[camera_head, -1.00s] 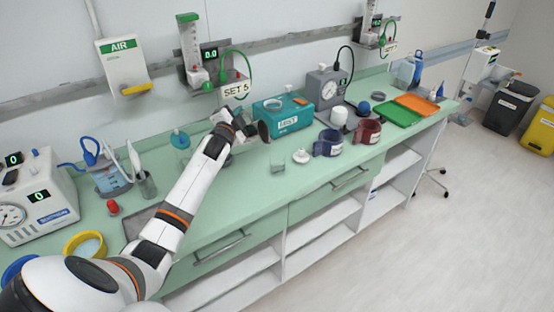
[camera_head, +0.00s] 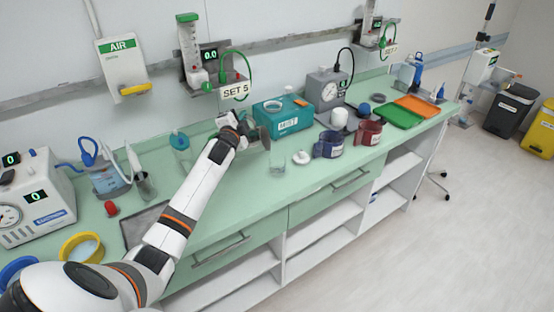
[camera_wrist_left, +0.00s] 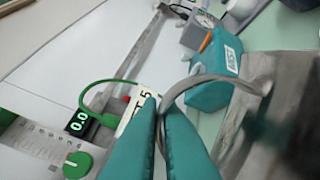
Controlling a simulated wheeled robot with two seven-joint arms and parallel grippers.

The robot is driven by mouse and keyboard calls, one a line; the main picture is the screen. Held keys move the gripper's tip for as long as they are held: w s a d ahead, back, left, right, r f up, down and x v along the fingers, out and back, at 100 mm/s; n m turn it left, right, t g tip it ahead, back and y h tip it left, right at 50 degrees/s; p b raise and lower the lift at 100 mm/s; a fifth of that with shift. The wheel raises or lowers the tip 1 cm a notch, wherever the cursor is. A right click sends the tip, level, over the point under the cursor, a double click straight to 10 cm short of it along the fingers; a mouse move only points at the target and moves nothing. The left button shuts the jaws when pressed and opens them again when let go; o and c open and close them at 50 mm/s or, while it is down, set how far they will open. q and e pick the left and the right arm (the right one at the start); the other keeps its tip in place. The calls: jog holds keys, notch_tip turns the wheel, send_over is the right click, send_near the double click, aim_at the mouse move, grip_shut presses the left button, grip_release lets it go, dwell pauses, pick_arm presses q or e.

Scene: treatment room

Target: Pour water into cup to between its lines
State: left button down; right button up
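My left gripper (camera_head: 243,126) is above the middle of the counter. In the left wrist view its two green fingers (camera_wrist_left: 172,125) are close together on a thin grey curved handle (camera_wrist_left: 188,88). The handle joins a see-through grey vessel (camera_wrist_left: 262,110), which looks like a jug and is tilted. In the head view only a dark part of the jug (camera_head: 265,138) shows beside the gripper. A clear cup (camera_head: 278,160) stands on the counter just below and right of it. Its lines and water level are too small to tell. My right gripper is out of view.
A teal box (camera_head: 290,122) and grey gauge unit (camera_head: 328,95) stand behind. A white round lid-like item (camera_head: 301,157), a blue mug (camera_head: 328,144) and a red mug (camera_head: 368,131) are right of the cup. A teal-lidded clear bottle (camera_head: 181,145) stands left. The front counter strip is clear.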

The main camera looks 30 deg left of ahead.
pick_arm(q)
jog(key=shift+w+d+f, duration=0.1)
jog(key=shift+d, duration=0.1)
jog(key=shift+d+r+m, duration=0.15)
jog(key=shift+r+m, duration=0.05)
jog(key=shift+m, duration=0.1)
jog(key=shift+w+d, duration=0.1)
jog(key=shift+w+d+r+m, duration=0.15)
jog(key=shift+d+m, duration=0.15)
jog(key=shift+d, duration=0.1)
jog(key=shift+w+d+r+m, duration=0.15)
jog(key=shift+d+m, duration=0.15)
jog(key=shift+d, duration=0.05)
dwell(2.2)
